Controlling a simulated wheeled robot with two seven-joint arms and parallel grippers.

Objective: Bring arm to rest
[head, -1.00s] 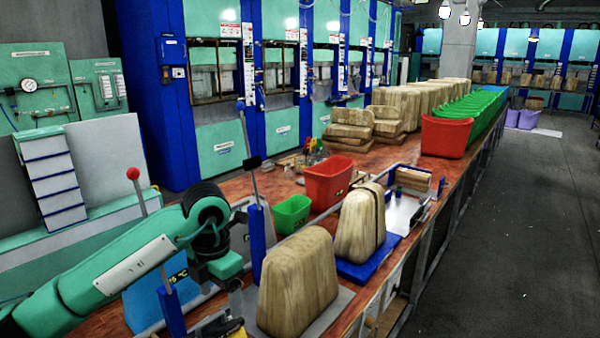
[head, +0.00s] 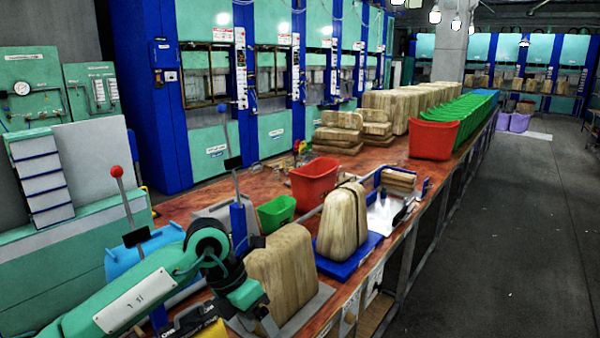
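My green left arm (head: 130,300) comes in from the lower left. Its dark round joint (head: 208,243) and a grey-green link (head: 243,290) beyond it show over the near end of the workbench. No fingers of my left gripper can be made out at the link's lower end. The link overlaps the left side of a large wooden block (head: 285,270) in the picture; I cannot tell whether they touch. My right arm and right gripper are not in view.
A second wooden block (head: 341,222) stands on a blue base (head: 350,262). Tall blue presses (head: 150,100) line the back. The right floor (head: 520,240) is clear.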

